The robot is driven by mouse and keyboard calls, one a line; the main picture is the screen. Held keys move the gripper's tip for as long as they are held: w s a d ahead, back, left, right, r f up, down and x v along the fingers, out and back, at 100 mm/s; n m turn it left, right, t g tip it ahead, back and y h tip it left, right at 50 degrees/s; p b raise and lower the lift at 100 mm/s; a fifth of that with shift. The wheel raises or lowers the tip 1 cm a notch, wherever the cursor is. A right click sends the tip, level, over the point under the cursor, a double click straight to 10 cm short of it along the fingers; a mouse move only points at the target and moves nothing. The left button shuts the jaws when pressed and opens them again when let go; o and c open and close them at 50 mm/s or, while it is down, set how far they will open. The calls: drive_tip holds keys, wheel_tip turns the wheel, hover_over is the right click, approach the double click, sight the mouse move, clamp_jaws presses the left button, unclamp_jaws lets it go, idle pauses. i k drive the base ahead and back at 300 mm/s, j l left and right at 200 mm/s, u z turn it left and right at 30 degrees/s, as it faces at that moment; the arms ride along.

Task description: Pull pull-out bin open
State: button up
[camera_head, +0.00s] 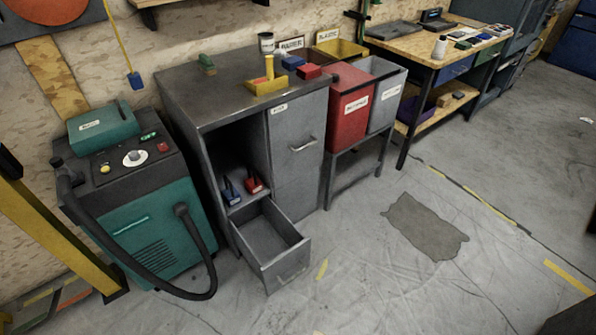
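A grey metal cabinet (190,85) stands against the wall. On its right side is a tall grey front panel (298,165) with a bar handle (303,144) and a small white label near its top; this panel looks shut, flush with the cabinet. At the lower left of the cabinet a grey drawer (292,262) is pulled out and looks empty, with a handle on its front. I cannot tell for sure which of the two the pull-out bin is. My gripper is not in view.
A teal machine (150,235) with a black hose stands left of the cabinet. A red bin (350,110) and a grey bin (387,95) sit on a stand at its right, beside a workbench (430,45). A dark patch (425,227) lies on the otherwise open floor in front.

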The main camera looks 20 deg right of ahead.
sight(296, 127)
drive_tip(key=i+l, duration=0.25)
drive_tip(key=i, duration=0.2)
drive_tip(key=i+l, duration=0.25)
drive_tip(key=i, duration=0.2)
drive_tip(key=i+l+z, duration=0.1)
drive_tip(key=i, duration=0.35)
drive_tip(key=l, duration=0.1)
